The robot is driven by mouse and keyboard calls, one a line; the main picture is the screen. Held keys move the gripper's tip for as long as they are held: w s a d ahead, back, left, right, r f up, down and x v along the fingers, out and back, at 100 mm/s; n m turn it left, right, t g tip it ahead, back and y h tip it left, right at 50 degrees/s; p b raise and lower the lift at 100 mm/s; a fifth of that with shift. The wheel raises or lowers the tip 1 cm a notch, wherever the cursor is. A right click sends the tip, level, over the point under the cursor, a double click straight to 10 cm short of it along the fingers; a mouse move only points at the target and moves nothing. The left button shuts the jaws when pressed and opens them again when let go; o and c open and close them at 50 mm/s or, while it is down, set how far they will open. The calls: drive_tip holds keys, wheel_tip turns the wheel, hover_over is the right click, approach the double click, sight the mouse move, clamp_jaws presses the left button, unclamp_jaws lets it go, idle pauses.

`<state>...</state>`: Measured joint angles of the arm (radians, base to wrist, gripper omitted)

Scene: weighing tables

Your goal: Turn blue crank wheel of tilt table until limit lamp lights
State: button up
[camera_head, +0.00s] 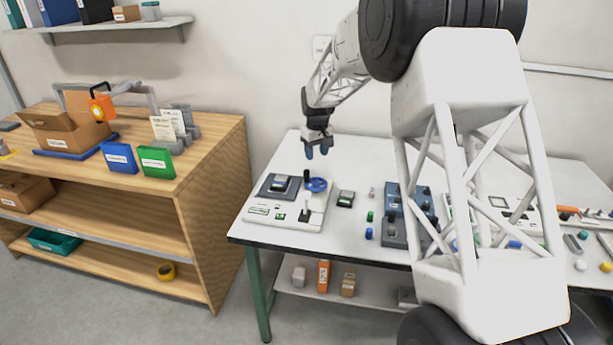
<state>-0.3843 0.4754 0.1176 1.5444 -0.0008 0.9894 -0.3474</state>
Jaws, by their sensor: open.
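The blue crank wheel (316,185) lies flat at the back right of a light panel with a dark platform (278,187), which looks like the tilt table, near the left end of the white table. A dark upright knob or handle (307,176) stands at the wheel's left edge. My gripper (317,153) hangs above the wheel, fingers pointing down, open and empty, apart from the wheel. The panel's front bears a small green display and a black lever (304,212). I cannot make out which part is the limit lamp or whether it is lit.
A small device (346,198) stands right of the wheel. A blue-grey instrument (409,200) and small green and blue pieces stand further right, partly behind my arm. A wooden shelf unit (213,160) with boxes is at left. The white table's front left corner is clear.

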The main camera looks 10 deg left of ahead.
sight(307, 170)
drive_tip(key=shift+n, duration=0.3)
drive_tip(key=w+a+f, duration=0.1)
drive_tip(key=a+f, duration=0.1)
drive_tip(key=w+a+f, duration=0.1)
drive_tip(key=a+f, duration=0.1)
drive_tip(key=shift+w, duration=0.2)
drive_tip(key=shift+f, duration=3.85)
clamp_jaws()
